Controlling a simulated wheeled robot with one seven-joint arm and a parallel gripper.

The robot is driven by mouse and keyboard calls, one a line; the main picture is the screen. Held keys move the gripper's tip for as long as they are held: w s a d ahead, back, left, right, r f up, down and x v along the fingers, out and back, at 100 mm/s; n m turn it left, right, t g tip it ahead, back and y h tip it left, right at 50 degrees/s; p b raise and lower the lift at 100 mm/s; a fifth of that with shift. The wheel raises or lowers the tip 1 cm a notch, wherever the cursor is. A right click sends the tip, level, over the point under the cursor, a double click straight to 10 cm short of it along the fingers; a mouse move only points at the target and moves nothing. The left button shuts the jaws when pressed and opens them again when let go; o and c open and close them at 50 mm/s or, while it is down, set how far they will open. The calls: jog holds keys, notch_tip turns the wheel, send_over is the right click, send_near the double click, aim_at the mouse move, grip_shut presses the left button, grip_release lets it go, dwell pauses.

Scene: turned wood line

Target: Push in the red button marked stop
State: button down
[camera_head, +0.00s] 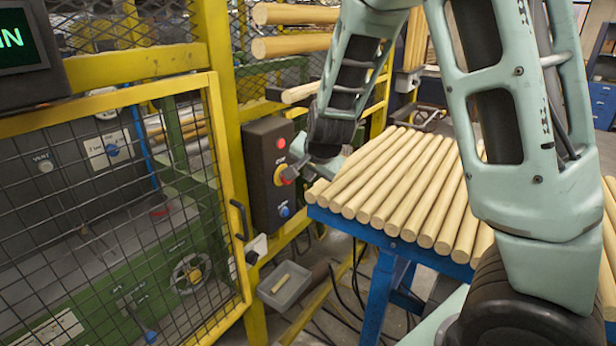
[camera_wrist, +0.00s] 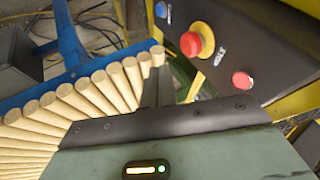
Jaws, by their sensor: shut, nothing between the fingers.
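A dark control box (camera_head: 262,190) on the yellow post carries a small red button (camera_head: 281,143) at the top, a red mushroom button on a yellow ring (camera_head: 279,175) in the middle and a blue button (camera_head: 284,211) below. In the wrist view, the red mushroom button (camera_wrist: 191,43) lies between the blue button (camera_wrist: 161,9) and the small red button (camera_wrist: 242,79).
A blue table (camera_head: 340,222) full of wooden rods (camera_head: 400,185) stands right of the box, close under my arm. A yellow mesh guard door (camera_head: 100,220) with a dark handle stands left. A grey bin (camera_head: 283,285) and cables lie below.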

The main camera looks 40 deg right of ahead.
jog(key=shift+p+v, duration=1.3)
jog(key=shift+v, duration=1.45)
jog(key=s+a+f+n+g+y+b, duration=0.1)
jog(key=s+a+f+n+y+b, duration=0.2)
jog(key=a, duration=0.5)
jog(key=s+a+f+n+g+y+b, duration=0.1)
jog(key=s+a+f+n+g+b, duration=0.2)
jog(key=s+a+n, duration=0.4)
jog(key=s+a+f+n+g+b, duration=0.1)
jog(key=s+a+f+n+b, duration=0.1)
jog(key=s, duration=0.4)
jog(key=s+a+f+n+g+b, duration=0.1)
jog(key=s+a+f+n+b, duration=0.1)
jog(key=s+n, duration=0.3)
jog(key=s+a+f+n+g+h+b, duration=0.1)
jog(key=s+a+f+n+b, duration=0.1)
jog(key=s, duration=0.4)
jog(key=a+n, duration=0.1)
jog(key=a, duration=0.1)
jog(key=shift+s+a, duration=0.35)
